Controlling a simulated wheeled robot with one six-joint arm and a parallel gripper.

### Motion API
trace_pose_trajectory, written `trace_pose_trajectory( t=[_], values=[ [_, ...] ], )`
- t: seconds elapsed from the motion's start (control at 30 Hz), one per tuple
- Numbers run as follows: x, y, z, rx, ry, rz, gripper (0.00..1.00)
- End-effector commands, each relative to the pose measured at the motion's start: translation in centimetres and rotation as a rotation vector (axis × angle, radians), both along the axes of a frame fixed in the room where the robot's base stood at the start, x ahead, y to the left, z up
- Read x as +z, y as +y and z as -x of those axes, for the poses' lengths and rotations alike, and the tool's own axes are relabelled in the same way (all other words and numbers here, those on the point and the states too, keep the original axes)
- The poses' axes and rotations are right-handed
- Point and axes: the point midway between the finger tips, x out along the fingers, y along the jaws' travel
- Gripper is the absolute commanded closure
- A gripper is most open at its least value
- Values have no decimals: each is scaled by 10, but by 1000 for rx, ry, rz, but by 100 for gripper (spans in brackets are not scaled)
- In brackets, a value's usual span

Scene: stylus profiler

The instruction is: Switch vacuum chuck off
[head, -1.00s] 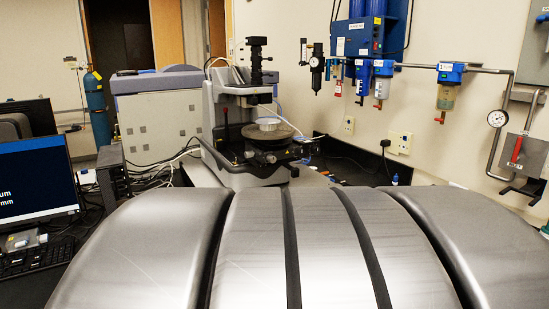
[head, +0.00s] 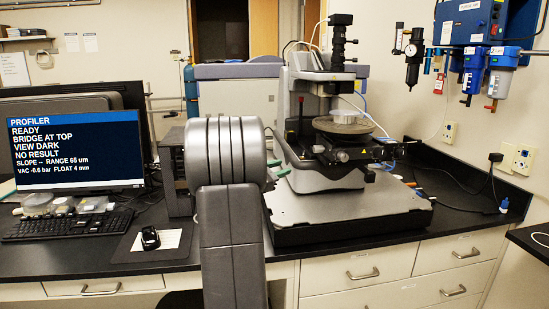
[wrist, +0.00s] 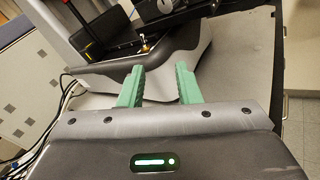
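The stylus profiler (head: 310,170) stands on the black bench, its bridge raised. Its round dark chuck (head: 343,128) carries a pale round piece (head: 346,115). The monitor (head: 72,150) reads VAC -0.6 bar, READY and BRIDGE AT TOP. My gripper (wrist: 158,78) is open and empty, its two green fingers apart, pointing at the front of the profiler's grey base (wrist: 170,62). In the head view my arm hides most of the gripper; only green finger parts show at the profiler's left front. A small brass-coloured part (wrist: 146,47) sits on the base beyond the fingers; I cannot tell whether it is the vacuum switch.
A keyboard (head: 68,225) and a mouse (head: 150,238) lie left on the bench. A dark box (head: 180,170) stands between monitor and profiler. Blue air filters (head: 473,72) hang on the right wall. Bench right of the profiler is mostly clear, with cables.

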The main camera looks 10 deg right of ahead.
Motion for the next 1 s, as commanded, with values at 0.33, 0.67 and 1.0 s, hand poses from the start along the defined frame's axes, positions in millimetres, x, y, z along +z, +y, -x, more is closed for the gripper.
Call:
trace_pose_trajectory(
  t=[0.33, 0.67, 1.0],
  values=[
    [5, -12, -26, 19, 2, 74, 70],
    [5, -67, -69, 19, 2, 71, 70],
    [3, -100, -96, 22, 2, 71, 70]
  ],
)
